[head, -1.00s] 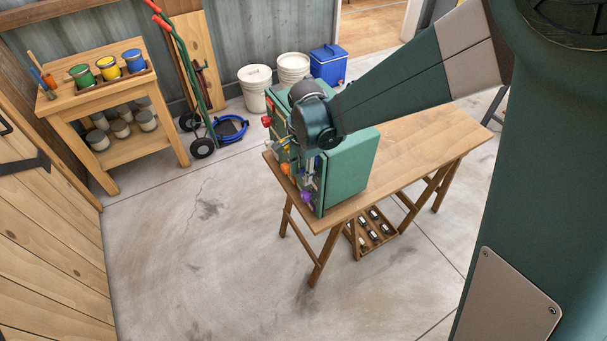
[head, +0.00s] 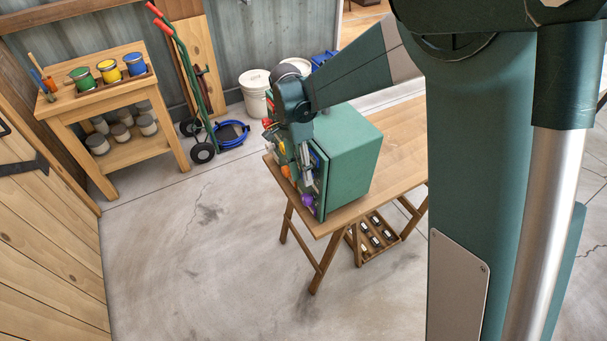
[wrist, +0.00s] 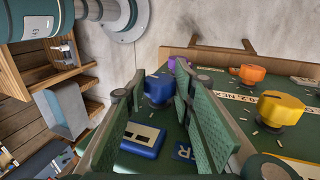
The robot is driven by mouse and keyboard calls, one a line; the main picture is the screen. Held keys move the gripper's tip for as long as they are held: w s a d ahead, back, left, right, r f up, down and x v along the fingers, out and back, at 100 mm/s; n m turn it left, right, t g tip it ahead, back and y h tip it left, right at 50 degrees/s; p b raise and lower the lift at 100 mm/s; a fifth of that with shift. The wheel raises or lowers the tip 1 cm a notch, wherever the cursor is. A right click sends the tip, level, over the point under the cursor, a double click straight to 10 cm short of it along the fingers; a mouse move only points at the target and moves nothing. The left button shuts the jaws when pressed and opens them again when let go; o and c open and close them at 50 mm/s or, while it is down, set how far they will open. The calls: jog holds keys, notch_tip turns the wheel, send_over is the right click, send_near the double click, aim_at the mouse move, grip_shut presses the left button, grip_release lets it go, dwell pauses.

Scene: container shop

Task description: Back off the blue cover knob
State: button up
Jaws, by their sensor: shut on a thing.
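The blue cover knob (wrist: 158,88) is between the two green finger pads of my gripper (wrist: 157,84) in the wrist view, near their tips. My gripper is shut on it. The knob sits at the green panel (wrist: 228,83); its underside is partly hidden. In the head view my gripper (head: 306,158) is at the left face of the green cabinet (head: 350,155), and the blue knob cannot be made out there.
A yellow knob (wrist: 283,107), an orange knob (wrist: 252,73) and a partly hidden purple knob (wrist: 172,62) are close by on the panel. The cabinet stands on a wooden table (head: 398,130).

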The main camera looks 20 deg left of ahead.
jog(key=o, duration=0.9)
jog(key=shift+v, duration=6)
